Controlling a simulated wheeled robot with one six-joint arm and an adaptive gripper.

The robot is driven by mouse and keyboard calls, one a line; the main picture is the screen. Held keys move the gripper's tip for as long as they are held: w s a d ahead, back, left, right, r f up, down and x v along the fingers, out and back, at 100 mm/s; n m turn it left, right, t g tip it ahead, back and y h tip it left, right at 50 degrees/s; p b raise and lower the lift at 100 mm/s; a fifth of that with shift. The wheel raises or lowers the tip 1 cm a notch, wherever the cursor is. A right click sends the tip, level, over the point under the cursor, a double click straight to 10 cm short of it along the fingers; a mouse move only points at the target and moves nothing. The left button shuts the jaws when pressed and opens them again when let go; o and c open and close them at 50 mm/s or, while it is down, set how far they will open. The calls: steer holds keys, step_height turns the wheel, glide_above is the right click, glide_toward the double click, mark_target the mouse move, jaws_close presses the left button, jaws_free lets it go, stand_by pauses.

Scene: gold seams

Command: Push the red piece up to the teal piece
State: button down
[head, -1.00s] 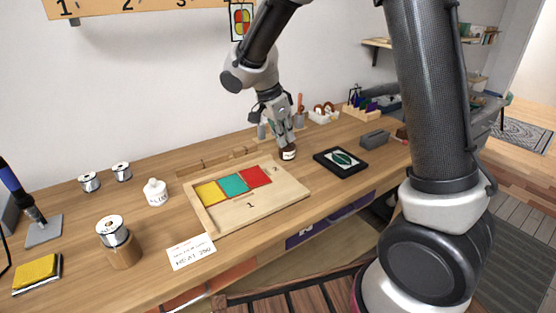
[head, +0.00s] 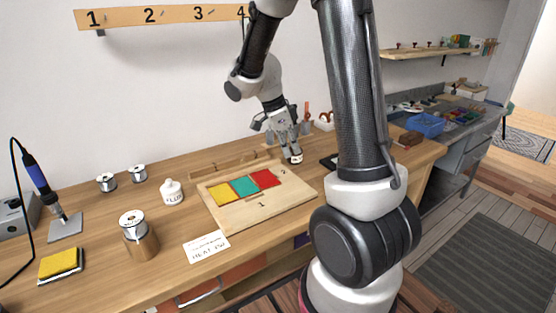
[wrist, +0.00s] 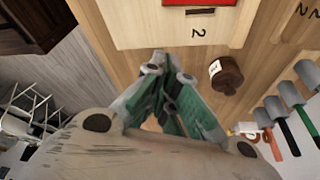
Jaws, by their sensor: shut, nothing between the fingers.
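The red piece (head: 264,179) lies flat at the right end of a row on the pale wooden board (head: 268,208). The teal piece (head: 245,185) is in the middle, on the red piece's left, with the yellow piece (head: 221,193) further left. Red and teal look very close; I cannot tell whether they touch. My gripper (head: 291,158) is shut and empty, beyond the board's right back corner, apart from the red piece. In the wrist view my shut fingers (wrist: 164,58) point toward the board's edge, and only a strip of the red piece (wrist: 200,2) shows.
A small dark brown jar (wrist: 226,75) with a pale label stands close beside my fingers. Several tools (wrist: 290,105) stand nearby. A white card (head: 206,246) lies before the board. A white flux bottle (head: 172,192) and solder spools stand to the left.

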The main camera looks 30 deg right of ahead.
mark_target(285, 181)
steer(key=x, duration=0.8)
steer(key=shift+f, duration=0.35)
steer(key=shift+w+a+f, duration=0.1)
steer(key=shift+w+a, duration=0.1)
steer(key=shift+a, duration=0.35)
steer(key=shift+w+a, duration=0.25)
steer(key=shift+a, duration=0.3)
steer(key=shift+w+a, duration=0.25)
steer(key=shift+a, duration=0.4)
steer(key=shift+w+a, duration=0.3)
steer(key=shift+a, duration=0.5)
steer(key=shift+d, duration=0.1)
